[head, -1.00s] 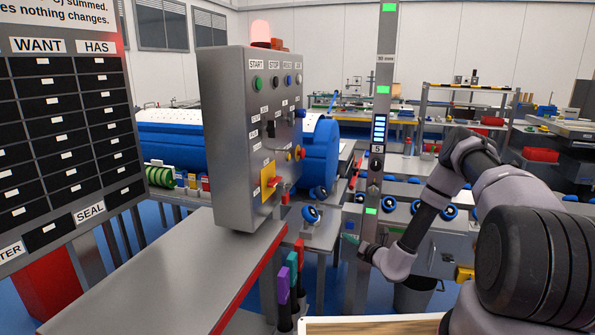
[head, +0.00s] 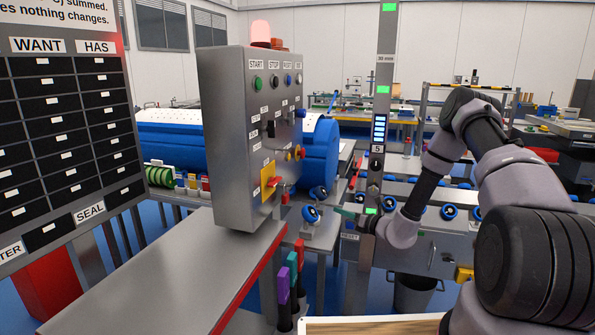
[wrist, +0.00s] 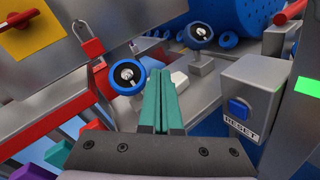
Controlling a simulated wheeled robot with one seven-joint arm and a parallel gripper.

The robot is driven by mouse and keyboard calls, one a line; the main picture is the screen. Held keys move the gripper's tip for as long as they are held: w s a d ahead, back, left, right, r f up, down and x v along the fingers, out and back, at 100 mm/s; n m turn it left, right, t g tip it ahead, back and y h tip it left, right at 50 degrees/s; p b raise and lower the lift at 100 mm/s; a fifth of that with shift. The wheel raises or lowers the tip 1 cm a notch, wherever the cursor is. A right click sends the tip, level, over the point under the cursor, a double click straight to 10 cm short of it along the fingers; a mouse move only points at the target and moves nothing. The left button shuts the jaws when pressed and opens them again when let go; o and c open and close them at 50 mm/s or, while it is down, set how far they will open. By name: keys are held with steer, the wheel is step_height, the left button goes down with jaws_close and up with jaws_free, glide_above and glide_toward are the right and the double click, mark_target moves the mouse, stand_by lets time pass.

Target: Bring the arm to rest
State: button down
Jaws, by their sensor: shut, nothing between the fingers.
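My gripper shows in the wrist view (wrist: 160,75) with its two green fingers together and nothing between them. In the head view the gripper (head: 342,211) is small, at the end of my arm, left of the grey post. Beyond the fingertips in the wrist view is a blue handwheel (wrist: 127,75), with a second blue handwheel (wrist: 202,33) further back. A grey box with a blue RESET button (wrist: 239,107) is to the right of the fingers. The fingers appear apart from these things, though the gap to the nearer handwheel is hard to judge.
A grey control cabinet (head: 222,140) with buttons and a red lamp stands left of the gripper. The post with green lights (head: 384,90) is close to my wrist. A steel counter (head: 170,270) is at lower left. Purple and teal handles (head: 283,285) stand below the cabinet.

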steer(key=s+a+r+n+g, duration=0.2)
steer(key=s+r+n+g, duration=0.3)
steer(key=r, duration=0.4)
steer(key=s+a+r+n+g+y, duration=0.1)
steer(key=s+a+r+n+g, duration=0.1)
steer(key=s+r+n, duration=0.45)
steer(key=s+a+r+n+g, duration=0.2)
steer(key=s+r+n+g, duration=0.3)
steer(key=r, duration=0.7)
steer(key=s+d+r+n+t+h, duration=0.3)
steer(key=s+d+r+n+h, duration=0.2)
steer(key=s, duration=0.5)
steer(key=s+d+r+n+t+h, duration=0.3)
steer(key=s+d+r+n+h, duration=0.2)
steer(key=s+d+r, duration=0.3)
steer(key=s+d+n, duration=0.1)
steer(key=s+d, duration=0.1)
steer(key=s, duration=0.1)
steer(key=shift+r+n+h, duration=0.3)
steer(key=shift+r+n, duration=0.05)
